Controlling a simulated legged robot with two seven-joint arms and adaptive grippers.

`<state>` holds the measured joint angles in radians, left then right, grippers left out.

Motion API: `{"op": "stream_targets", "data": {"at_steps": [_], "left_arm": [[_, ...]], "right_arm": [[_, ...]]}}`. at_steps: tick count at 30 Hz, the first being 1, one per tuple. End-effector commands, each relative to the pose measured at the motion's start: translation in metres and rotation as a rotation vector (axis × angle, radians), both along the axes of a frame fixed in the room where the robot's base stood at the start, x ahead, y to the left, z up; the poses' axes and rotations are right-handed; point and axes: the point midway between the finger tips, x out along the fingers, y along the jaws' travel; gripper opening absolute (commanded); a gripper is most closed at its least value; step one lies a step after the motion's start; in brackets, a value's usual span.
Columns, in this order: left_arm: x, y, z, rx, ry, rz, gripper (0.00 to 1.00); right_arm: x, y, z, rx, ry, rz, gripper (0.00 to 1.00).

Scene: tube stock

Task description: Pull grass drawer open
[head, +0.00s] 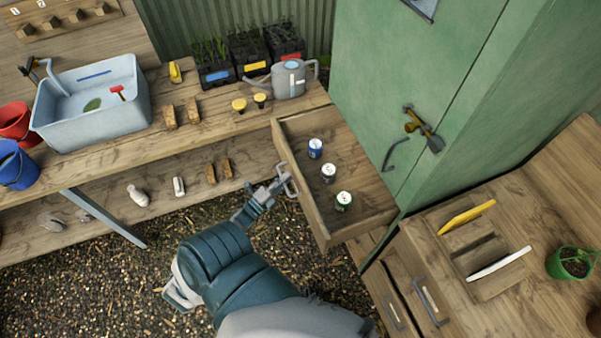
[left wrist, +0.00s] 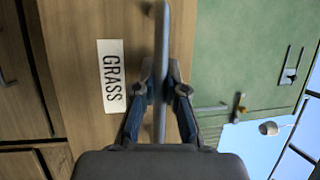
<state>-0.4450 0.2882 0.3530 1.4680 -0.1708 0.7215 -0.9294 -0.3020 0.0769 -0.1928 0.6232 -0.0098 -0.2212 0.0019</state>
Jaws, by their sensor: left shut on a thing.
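The grass drawer (head: 372,190) is pulled out from under the right end of the wooden bench. Its label reads GRASS (left wrist: 112,75) in the left wrist view. Three small tins, blue (head: 315,148), dark with a white top (head: 328,173) and green (head: 344,201), stand inside. My left gripper (head: 277,187) is at the drawer front, shut on the metal handle (head: 287,180). In the left wrist view the fingers (left wrist: 164,88) sit on either side of the handle bar (left wrist: 162,35). My right gripper is not in view.
A green cabinet (head: 375,75) stands behind the drawer. A second wooden cabinet (head: 470,215) with handled drawers is at right. The bench holds a basin (head: 95,100), a watering can (head: 290,80) and seedling trays (head: 250,58). Gravel floor (head: 110,290) is clear at lower left.

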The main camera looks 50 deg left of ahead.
Motion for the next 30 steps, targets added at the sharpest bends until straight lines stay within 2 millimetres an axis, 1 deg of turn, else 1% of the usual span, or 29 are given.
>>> {"op": "stream_targets", "data": {"at_steps": [1,3,7,12,21,22,23,24,25,30], "left_arm": [[-0.008,0.006,-0.002,0.0,0.01,0.009,0.0],[-0.015,0.009,-0.002,0.0,0.009,0.01,0.0],[-0.024,0.013,-0.002,0.0,0.008,0.009,0.0],[-0.028,0.014,-0.002,-0.001,0.007,0.009,0.0],[-0.029,0.014,-0.002,-0.001,0.008,0.009,0.0],[-0.029,0.014,-0.002,-0.001,0.008,0.009,0.13],[-0.029,0.014,-0.002,0.0,0.007,0.008,0.2],[-0.029,0.014,-0.002,0.0,0.007,0.008,0.3],[-0.029,0.013,-0.002,0.0,0.005,0.007,0.37],[-0.028,0.011,-0.001,0.001,0.003,0.004,0.37]], "right_arm": [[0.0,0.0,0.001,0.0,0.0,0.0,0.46],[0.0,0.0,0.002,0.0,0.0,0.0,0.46],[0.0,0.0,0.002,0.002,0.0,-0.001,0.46],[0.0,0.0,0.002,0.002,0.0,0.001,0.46],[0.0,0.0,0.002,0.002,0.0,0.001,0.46],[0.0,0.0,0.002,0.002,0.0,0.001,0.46],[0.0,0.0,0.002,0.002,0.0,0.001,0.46],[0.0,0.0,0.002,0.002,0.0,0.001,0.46],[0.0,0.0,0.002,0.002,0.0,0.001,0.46],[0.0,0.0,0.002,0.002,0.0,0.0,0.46]]}}
